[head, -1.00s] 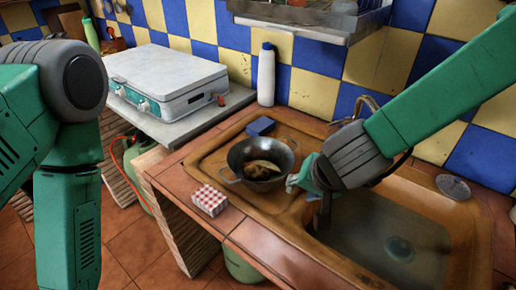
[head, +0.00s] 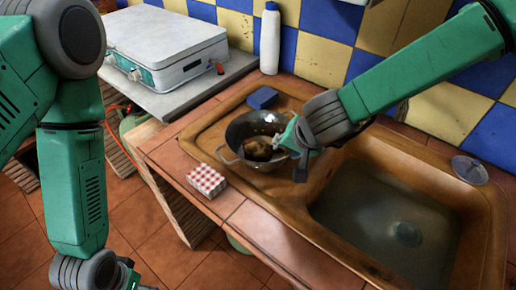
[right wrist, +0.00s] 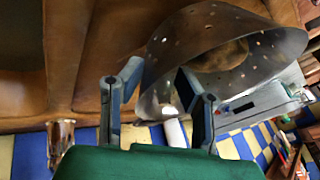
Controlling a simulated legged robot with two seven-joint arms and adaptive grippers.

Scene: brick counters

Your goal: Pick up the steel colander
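The steel colander (head: 238,130) stands on the brown sink's drainboard, with a brown lump (head: 258,148) inside. My right gripper (head: 290,143) is at its right side, near the rim. In the right wrist view, the colander's perforated wall (right wrist: 225,22) is close up. The two fingers of my right gripper (right wrist: 160,85) are spread apart, and part of the wall shows between them. The right finger overlaps the colander; whether either finger touches it I cannot tell. My left arm hangs at the left; only a sliver of its gripper shows at the bottom edge, its fingers hidden.
A red-checkered box (head: 207,180) sits on the tiled counter edge in front of the colander. A blue sponge (head: 262,97) and a white bottle (head: 270,40) stand behind it. The sink basin (head: 385,215) lies to the right, a white stove (head: 165,45) at back left.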

